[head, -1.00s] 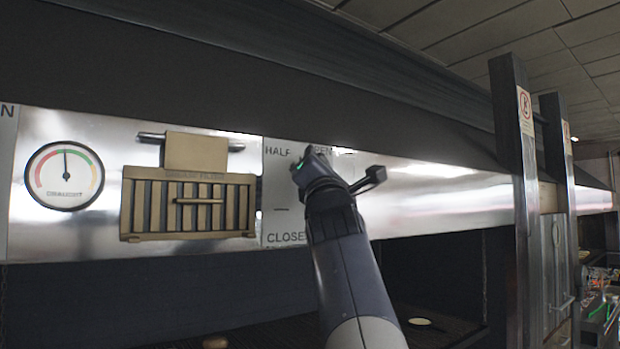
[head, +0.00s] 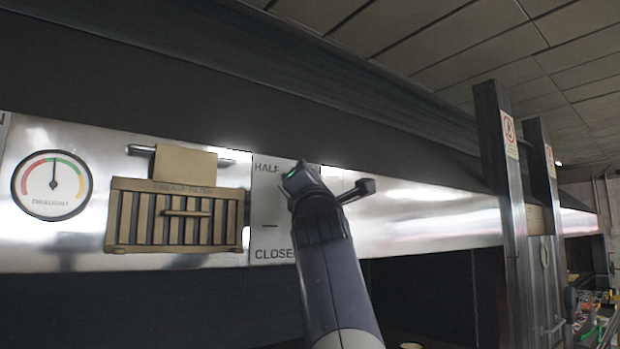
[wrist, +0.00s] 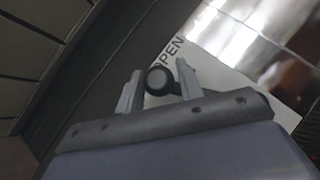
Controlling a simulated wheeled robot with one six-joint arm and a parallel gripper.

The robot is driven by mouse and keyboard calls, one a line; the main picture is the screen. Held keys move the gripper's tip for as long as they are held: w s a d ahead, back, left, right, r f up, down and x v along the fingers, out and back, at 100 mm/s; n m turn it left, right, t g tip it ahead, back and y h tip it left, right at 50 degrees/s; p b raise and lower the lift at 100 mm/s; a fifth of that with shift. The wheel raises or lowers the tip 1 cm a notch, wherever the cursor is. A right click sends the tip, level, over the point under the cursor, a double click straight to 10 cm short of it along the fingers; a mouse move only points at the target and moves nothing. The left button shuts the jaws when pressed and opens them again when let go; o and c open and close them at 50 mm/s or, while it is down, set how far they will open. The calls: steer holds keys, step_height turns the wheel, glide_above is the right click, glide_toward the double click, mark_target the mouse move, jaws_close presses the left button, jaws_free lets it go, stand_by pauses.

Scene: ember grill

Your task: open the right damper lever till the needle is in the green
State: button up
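The right damper lever's round black knob (wrist: 159,80) shows in the wrist view between the two fingers of my gripper (wrist: 158,88), close against both. The plate reads HALF at upper left and CLOSED at the bottom. The draught gauge (head: 52,186) is at the far left of the head view.
A brass-coloured grease filter (head: 176,216) with a handle hangs between the gauge and the plate. The dark hood (head: 200,110) slopes above the metal front. Steel posts (head: 500,170) stand to the right. The dark grill opening lies below.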

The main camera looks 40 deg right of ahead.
steer(key=shift+o, duration=1.3)
steer(key=shift+f, duration=0.1)
steer(key=b+v, duration=0.5)
steer(key=v, duration=0.5)
steer(key=shift+s+a+f, duration=0.15)
steer(key=shift+s+a, duration=0.1)
steer(key=p+x, duration=0.5)
steer(key=x, duration=0.6)
steer(key=shift+d, duration=0.1)
steer(key=shift+s, duration=0.1)
steer(key=shift+f, duration=0.1)
